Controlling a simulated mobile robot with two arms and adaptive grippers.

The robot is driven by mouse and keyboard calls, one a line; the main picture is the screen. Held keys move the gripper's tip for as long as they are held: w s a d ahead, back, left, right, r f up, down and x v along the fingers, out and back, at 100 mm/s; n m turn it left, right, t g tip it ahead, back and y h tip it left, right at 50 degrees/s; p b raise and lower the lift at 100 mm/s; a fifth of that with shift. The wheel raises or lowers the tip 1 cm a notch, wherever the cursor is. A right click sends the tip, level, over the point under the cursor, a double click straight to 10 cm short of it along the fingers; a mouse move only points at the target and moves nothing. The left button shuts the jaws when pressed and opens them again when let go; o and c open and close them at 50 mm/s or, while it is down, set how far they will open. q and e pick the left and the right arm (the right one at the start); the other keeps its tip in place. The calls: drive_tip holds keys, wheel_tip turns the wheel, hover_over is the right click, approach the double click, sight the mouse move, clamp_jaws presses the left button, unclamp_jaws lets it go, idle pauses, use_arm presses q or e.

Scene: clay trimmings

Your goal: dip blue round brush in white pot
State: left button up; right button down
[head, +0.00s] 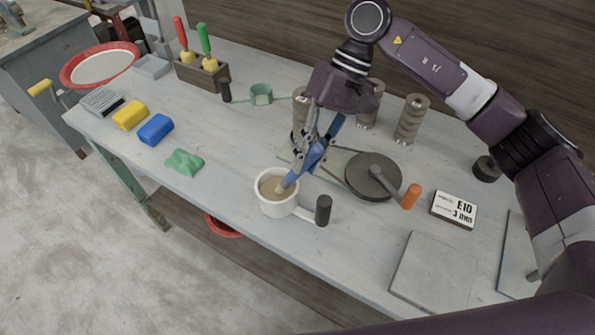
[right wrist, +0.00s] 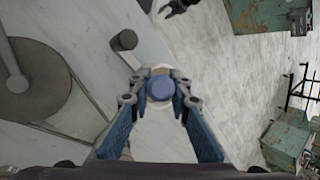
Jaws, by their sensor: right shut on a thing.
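My right gripper (head: 314,150) is shut on the blue round brush (head: 303,168) above the table. The brush is tilted, with its bristle end down inside the rim of the white pot (head: 277,207). The pot stands on the table, holds something beige and has a dark handle (head: 323,210). In the right wrist view the blue brush (right wrist: 160,88) shows end-on between the fingers, hiding most of the pot. Whether the bristles touch the contents is unclear. A small dark claw-like part (right wrist: 178,5) at the top of that view may be my left gripper; its jaws cannot be made out.
A grey disc (head: 372,172) with an orange-handled arm lies right of the pot. Grey stacked cylinders (head: 410,119) stand behind. A green lump (head: 184,162), blue block (head: 155,130) and yellow block (head: 130,115) lie left. A label block (head: 454,209) and grey slab (head: 432,272) lie right.

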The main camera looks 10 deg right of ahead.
drive_tip(key=shift+r+p, duration=0.75)
drive_tip(key=shift+r, duration=2.75)
